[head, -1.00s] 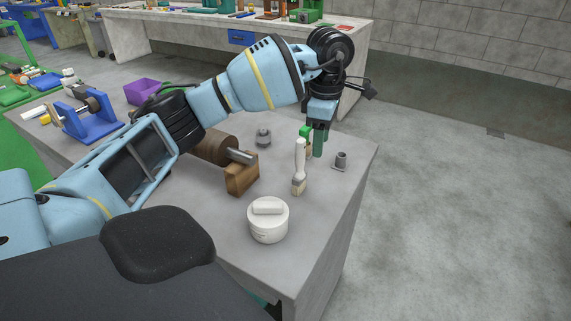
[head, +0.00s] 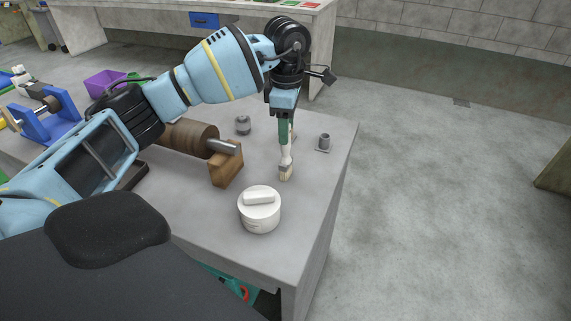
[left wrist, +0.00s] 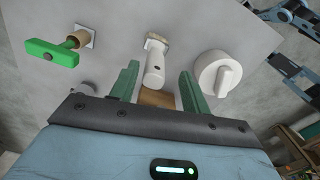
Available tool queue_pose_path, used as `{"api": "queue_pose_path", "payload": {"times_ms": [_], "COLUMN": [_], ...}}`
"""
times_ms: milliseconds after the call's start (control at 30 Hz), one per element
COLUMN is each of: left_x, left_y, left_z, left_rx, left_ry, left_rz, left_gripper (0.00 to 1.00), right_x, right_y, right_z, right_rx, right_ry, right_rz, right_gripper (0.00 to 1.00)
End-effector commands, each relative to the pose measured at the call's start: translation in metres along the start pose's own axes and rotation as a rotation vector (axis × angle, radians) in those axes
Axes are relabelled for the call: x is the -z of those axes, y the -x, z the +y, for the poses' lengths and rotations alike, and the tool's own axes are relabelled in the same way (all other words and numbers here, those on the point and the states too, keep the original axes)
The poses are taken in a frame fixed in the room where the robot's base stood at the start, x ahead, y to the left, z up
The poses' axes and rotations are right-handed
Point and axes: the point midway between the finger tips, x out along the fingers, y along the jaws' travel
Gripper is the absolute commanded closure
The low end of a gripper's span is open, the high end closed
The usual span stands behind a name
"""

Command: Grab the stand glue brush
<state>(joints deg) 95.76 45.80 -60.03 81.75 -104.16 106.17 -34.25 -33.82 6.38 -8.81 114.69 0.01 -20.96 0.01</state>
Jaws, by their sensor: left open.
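The glue brush (head: 286,165) has a white handle and pale bristles and stands upright, bristles down, on the grey table. In the left wrist view the brush (left wrist: 155,66) shows its handle end pointing towards the camera, between the two green fingers in the picture. My left gripper (head: 284,143) points down over the brush, and its finger hides part of the handle. In the left wrist view the left gripper (left wrist: 158,86) is open, with a gap on each side of the handle. I see no finger touching it. My right gripper is not seen.
A white lidded pot (head: 260,212) stands in front of the brush. A wooden roller on a block (head: 226,166) is to its left. A green-handled object (left wrist: 55,52) shows at left in the wrist view.

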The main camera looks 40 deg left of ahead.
Motion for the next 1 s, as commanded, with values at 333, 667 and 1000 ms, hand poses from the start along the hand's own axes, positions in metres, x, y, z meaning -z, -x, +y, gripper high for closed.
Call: {"api": "queue_pose_path", "payload": {"times_ms": [333, 667, 1000], "left_x": [0.002, 0.003, 0.003], "left_y": [-0.025, -0.052, -0.052], "left_z": [0.005, 0.007, 0.007], "left_rx": [0.003, -0.001, -0.001], "left_ry": [0.002, 0.000, 0.000], "left_rz": [0.001, -0.001, -0.001], "left_gripper": [0.53, 0.53, 0.75], "right_x": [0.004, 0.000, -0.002], "right_y": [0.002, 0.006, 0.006], "right_z": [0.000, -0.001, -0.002], "right_rx": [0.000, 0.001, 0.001], "right_ry": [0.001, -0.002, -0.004], "right_rz": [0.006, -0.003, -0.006], "right_gripper": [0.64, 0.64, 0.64]}}
